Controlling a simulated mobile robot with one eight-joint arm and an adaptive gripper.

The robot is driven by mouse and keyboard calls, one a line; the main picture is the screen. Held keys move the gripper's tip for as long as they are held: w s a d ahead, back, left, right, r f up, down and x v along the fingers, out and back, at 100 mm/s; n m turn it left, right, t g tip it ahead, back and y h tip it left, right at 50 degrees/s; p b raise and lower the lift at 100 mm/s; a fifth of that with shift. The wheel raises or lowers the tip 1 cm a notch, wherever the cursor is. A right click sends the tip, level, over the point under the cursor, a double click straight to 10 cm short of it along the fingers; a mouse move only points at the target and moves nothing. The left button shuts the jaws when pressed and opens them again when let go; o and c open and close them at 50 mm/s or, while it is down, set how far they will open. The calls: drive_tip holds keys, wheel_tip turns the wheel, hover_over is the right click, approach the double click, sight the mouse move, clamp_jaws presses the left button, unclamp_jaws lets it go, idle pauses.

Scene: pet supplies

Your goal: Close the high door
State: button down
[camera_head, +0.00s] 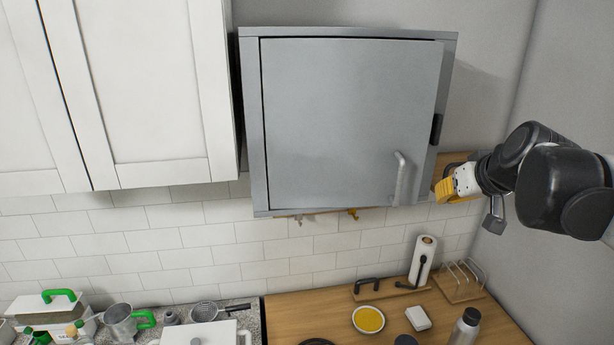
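The high door (340,120) is the flat grey front of a metal wall cabinet (262,190), up on the wall. It sits in or very near its frame; I cannot tell whether it is fully latched. Its curved handle (400,178) is at the lower right.
White cupboards (140,90) hang to the left. Below, the wooden counter (300,305) holds a paper towel roll (423,260), a yellow-filled bowl (368,319), a wire rack (462,280) and a bottle (466,326). Pots and mugs stand at the lower left. A grey side wall is close on the right.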

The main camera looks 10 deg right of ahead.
drive_tip(key=w+d+f+p, duration=0.1)
drive_tip(key=w+f, duration=0.4)
drive_tip(key=w, duration=0.5)
drive_tip(key=shift+p, duration=0.55)
drive_tip(key=shift+d+f, duration=0.1)
